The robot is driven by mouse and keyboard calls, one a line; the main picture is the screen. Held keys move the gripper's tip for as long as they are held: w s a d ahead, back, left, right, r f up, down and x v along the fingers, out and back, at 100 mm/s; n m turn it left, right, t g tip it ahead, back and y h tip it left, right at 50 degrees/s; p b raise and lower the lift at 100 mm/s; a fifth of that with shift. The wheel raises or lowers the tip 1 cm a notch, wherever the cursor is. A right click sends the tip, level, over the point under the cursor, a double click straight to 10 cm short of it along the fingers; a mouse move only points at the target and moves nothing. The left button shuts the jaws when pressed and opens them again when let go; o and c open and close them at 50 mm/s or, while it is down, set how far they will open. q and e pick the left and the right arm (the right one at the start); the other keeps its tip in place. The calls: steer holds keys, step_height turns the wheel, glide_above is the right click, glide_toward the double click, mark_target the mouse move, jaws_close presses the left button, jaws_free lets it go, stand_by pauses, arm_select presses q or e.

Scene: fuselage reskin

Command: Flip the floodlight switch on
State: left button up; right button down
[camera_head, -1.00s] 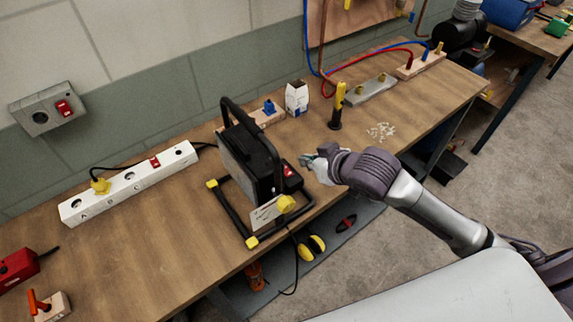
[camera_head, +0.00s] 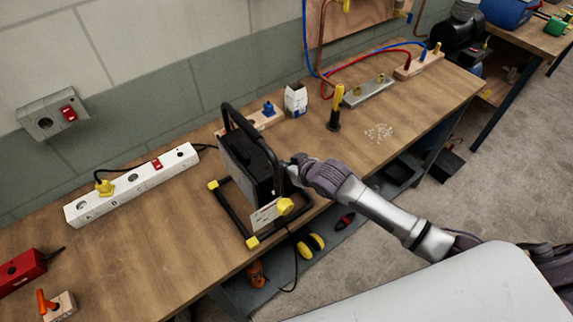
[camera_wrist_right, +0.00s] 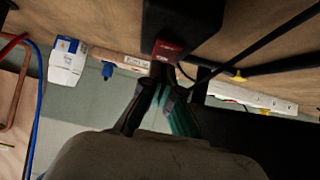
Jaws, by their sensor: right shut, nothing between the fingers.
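The black floodlight (camera_head: 248,160) stands upright on the wooden bench in a black tubular frame with yellow feet and a yellow knob. Its red switch (camera_wrist_right: 167,48) shows in the right wrist view, on the lower part of the dark housing. My right gripper (camera_head: 287,168) is shut and empty at the right side of the floodlight and hides the switch in the head view. In the right wrist view its fingertips (camera_wrist_right: 161,75) are close to the switch, but I cannot tell whether they touch it. My left gripper is not in view.
A white power strip (camera_head: 132,184) with a yellow plug lies left of the floodlight. A small white box (camera_head: 296,99) and a yellow-handled tool (camera_head: 337,106) stand behind to the right. The bench (camera_head: 200,250) is clear in front.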

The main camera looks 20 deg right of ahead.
steer(key=shift+w+f, duration=0.15)
steer(key=shift+f, duration=0.1)
